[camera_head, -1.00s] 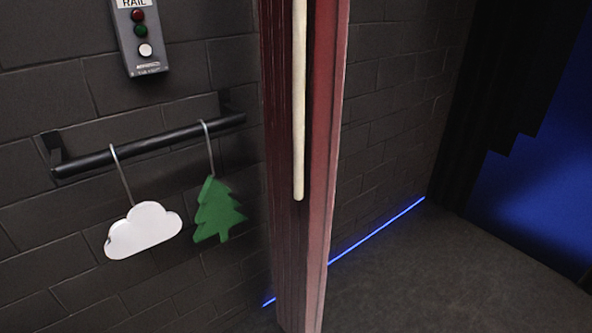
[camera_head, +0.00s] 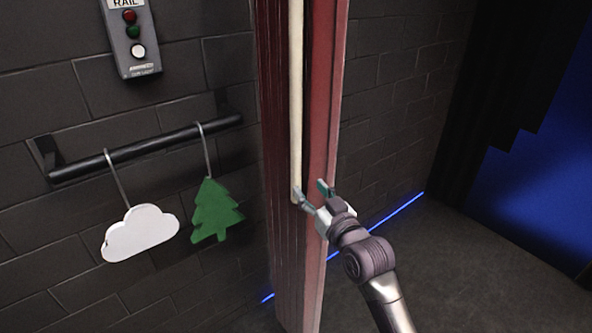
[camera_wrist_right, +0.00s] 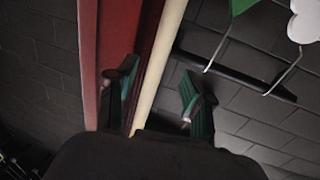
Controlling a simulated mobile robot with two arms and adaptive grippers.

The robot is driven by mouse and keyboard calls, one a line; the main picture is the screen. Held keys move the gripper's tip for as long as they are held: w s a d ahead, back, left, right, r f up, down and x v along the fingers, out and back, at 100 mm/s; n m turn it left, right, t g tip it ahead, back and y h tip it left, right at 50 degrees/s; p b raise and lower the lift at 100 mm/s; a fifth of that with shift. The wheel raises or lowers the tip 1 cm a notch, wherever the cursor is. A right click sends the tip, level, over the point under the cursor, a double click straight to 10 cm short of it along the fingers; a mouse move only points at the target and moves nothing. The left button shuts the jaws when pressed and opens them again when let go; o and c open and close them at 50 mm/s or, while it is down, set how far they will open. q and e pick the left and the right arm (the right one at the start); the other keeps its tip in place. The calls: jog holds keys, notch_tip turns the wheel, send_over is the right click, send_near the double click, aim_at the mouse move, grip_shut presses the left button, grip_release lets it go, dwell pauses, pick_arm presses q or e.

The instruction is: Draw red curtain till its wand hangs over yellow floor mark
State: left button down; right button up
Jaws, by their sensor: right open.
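The red curtain (camera_head: 326,110) hangs gathered in a narrow bundle at the middle of the head view. Its cream wand (camera_head: 296,100) hangs upright along its front, the lower end near the gripper. My right gripper (camera_head: 311,193) is open at the wand's lower end, one finger by the wand and the other to its right over the curtain. In the right wrist view the wand (camera_wrist_right: 160,65) runs between the two open fingers (camera_wrist_right: 158,92), and the curtain (camera_wrist_right: 108,40) is at left. No yellow floor mark shows. My left gripper is not in view.
A black rail (camera_head: 150,146) on the dark block wall holds a white cloud (camera_head: 140,233) and a green tree (camera_head: 215,212) left of the curtain. A control box (camera_head: 131,38) with buttons is above. A blue light line (camera_head: 395,211) runs along the wall's foot. The floor at right is clear.

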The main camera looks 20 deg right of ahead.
aim_at(299, 177)
jog(key=w, duration=0.2)
jog(key=w+a+p, duration=0.1)
jog(key=w, duration=0.5)
jog(key=shift+a, duration=0.15)
grip_shut()
